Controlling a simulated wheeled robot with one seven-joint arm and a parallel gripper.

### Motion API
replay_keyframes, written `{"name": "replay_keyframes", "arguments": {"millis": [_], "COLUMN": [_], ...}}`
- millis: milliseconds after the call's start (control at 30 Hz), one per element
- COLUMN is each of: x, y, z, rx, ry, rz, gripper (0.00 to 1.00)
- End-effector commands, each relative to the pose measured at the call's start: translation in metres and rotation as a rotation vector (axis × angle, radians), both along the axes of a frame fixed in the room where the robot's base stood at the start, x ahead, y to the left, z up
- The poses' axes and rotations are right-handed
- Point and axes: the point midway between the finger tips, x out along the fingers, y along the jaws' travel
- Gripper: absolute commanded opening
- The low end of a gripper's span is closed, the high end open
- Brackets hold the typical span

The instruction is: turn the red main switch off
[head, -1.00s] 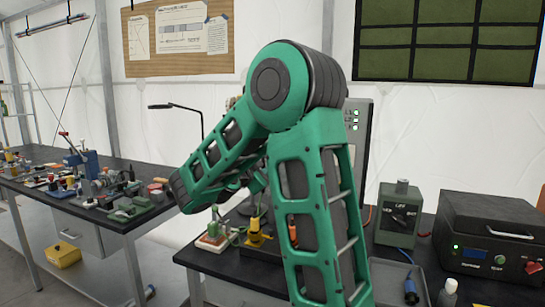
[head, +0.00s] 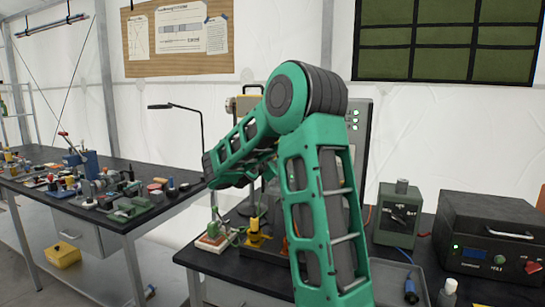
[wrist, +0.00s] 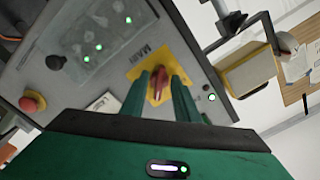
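The red main switch (wrist: 157,86) sits on a yellow plate (wrist: 135,72) marked MAIN, on the grey control panel (wrist: 60,85) in the wrist view. My gripper (wrist: 161,82) has its two green fingers on either side of the red handle, apart from each other. The handle lies between the fingertips, and I see no clear grip on it. In the head view my arm covers the switch and the gripper; only the panel's right edge with green lights (head: 355,117) shows behind the arm.
On the panel are a red round button (wrist: 29,104), a black knob (wrist: 55,62) and several green lights. A beige box (wrist: 250,75) stands beside the panel.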

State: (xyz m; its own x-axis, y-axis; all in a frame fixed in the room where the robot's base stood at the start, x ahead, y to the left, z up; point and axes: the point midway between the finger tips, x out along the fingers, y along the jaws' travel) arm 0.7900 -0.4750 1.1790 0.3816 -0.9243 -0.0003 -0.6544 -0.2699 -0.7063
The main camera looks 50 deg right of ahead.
Motion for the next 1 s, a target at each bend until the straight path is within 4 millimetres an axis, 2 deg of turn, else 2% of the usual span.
{"name": "replay_keyframes", "arguments": {"millis": [200, 233, 333, 733, 1000], "x": [0.0003, 0.0003, 0.0003, 0.0005, 0.0003], "y": [0.0001, 0.0001, 0.0003, 0.0011, 0.0016], "z": [0.0002, 0.0002, 0.0003, 0.0004, 0.0004], "rx": [-0.001, -0.001, -0.001, -0.015, -0.075], "ry": [0.000, 0.000, 0.000, 0.032, 0.177], "rz": [0.001, 0.001, 0.001, 0.001, 0.004], "gripper": [0.28, 0.23, 0.00, 0.00, 0.00]}}
